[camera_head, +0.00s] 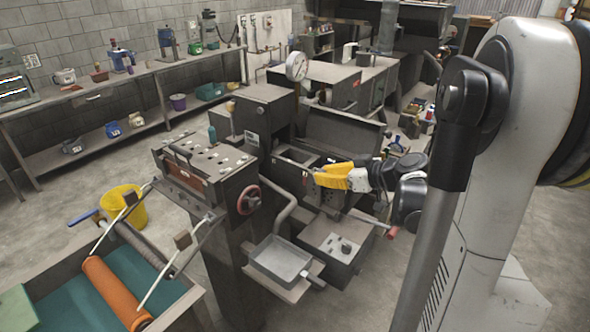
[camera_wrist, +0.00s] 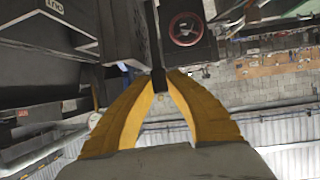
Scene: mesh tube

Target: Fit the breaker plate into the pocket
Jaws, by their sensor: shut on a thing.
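My gripper (camera_head: 316,178) has yellow fingers and reaches leftward over the grey machine (camera_head: 325,197) in the middle of the head view. In the wrist view the fingertips (camera_wrist: 159,78) come together on a thin dark piece (camera_wrist: 155,55). I cannot tell for sure whether this piece is the breaker plate. The gripper hides much of it in the head view. I cannot make out the pocket in either view.
A grey block with a red handwheel (camera_head: 248,200) stands left of my gripper. A metal pan (camera_head: 280,262) sits in front below. A roller trough with an orange roller (camera_head: 115,292) is at the lower left, near a yellow bucket (camera_head: 124,207).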

